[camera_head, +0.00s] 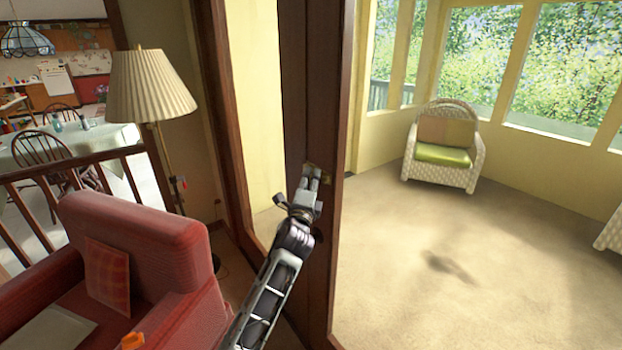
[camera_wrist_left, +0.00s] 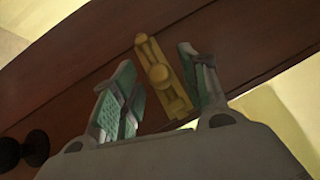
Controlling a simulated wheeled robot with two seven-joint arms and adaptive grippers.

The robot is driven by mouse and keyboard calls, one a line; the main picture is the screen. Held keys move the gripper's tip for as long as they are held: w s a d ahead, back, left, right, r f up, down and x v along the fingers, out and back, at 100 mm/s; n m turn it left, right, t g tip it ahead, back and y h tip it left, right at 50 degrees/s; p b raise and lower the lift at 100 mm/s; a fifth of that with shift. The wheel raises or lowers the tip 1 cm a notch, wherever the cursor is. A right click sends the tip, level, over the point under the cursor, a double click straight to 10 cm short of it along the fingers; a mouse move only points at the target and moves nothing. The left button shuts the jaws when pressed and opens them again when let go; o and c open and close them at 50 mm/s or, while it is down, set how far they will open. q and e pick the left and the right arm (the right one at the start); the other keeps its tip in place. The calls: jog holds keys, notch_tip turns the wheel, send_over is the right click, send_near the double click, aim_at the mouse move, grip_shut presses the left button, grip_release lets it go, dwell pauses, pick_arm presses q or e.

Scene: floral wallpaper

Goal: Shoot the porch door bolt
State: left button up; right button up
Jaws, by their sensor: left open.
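The porch door (camera_head: 311,100) is a dark brown wooden door seen nearly edge-on in the middle of the head view. A brass bolt (camera_wrist_left: 158,65) with a round knob is fixed to the door's face, and shows between my fingers in the left wrist view. In the head view the bolt is mostly hidden behind my gripper. My left gripper (camera_head: 313,172) is open at the door, its tips on either side of the bolt. In the wrist view the gripper (camera_wrist_left: 165,92) has clear space between its green pads and the bolt. My right gripper is not in view.
A dark round door knob (camera_wrist_left: 36,148) sits on the door near the left finger. A red armchair (camera_head: 140,240) and a lamp (camera_head: 150,85) stand at the left. A wicker chair (camera_head: 444,155) stands on the open porch floor (camera_head: 400,270) at the right.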

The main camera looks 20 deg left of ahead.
pick_arm(q)
jog(key=shift+x, duration=0.85)
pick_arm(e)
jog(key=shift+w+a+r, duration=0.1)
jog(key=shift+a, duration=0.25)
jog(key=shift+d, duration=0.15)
pick_arm(q)
jog(key=shift+c, duration=1.8)
jog(key=c, duration=0.4)
grip_shut()
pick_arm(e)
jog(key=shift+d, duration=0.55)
